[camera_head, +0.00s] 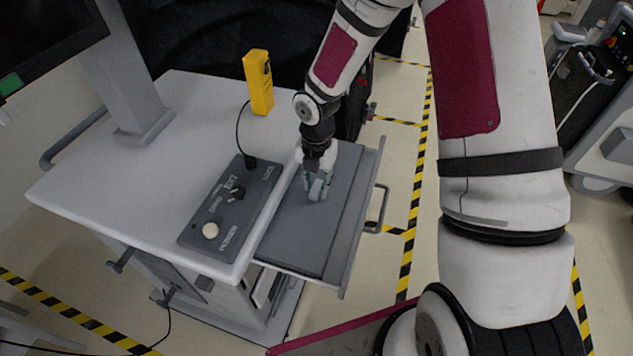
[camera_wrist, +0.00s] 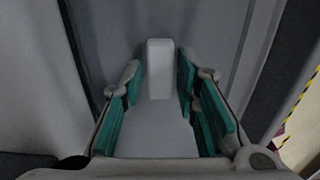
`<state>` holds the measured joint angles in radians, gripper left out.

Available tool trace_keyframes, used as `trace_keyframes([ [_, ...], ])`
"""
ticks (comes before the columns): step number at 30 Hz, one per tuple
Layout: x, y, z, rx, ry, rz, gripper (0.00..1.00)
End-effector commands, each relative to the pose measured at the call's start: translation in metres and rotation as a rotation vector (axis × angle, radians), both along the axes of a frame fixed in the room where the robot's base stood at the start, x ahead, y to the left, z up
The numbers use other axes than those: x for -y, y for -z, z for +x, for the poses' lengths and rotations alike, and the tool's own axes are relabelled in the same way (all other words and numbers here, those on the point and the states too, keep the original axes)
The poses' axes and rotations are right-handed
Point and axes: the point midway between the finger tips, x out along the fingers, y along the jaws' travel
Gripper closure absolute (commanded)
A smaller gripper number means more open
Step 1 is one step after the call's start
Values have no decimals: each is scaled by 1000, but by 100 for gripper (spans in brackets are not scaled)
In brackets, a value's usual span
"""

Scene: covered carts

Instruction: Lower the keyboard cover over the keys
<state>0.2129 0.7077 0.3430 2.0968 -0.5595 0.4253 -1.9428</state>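A flat dark grey panel (camera_head: 300,235), which looks like the keyboard cover, spans the pull-out tray (camera_head: 362,190) at the cart's right side. No keys show in either view. Narrow gaps seem to show between the pads and the block. The block looks like a grip on the grey panel (camera_wrist: 110,25); its base is partly hidden.
The white cart top (camera_head: 150,180) carries a black control box (camera_head: 232,205) with knobs, a yellow handheld device (camera_head: 258,82) and a monitor post (camera_head: 135,70). A grey handle (camera_head: 382,208) sticks out from the tray's right edge.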

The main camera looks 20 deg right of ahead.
Motion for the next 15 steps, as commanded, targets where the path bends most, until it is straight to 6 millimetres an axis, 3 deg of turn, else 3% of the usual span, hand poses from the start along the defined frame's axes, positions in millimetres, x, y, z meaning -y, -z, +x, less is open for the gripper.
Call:
trace_keyframes([
  [10,0,-1,0,0,0,0,57],
  [15,0,-16,1,3,2,0,57],
])
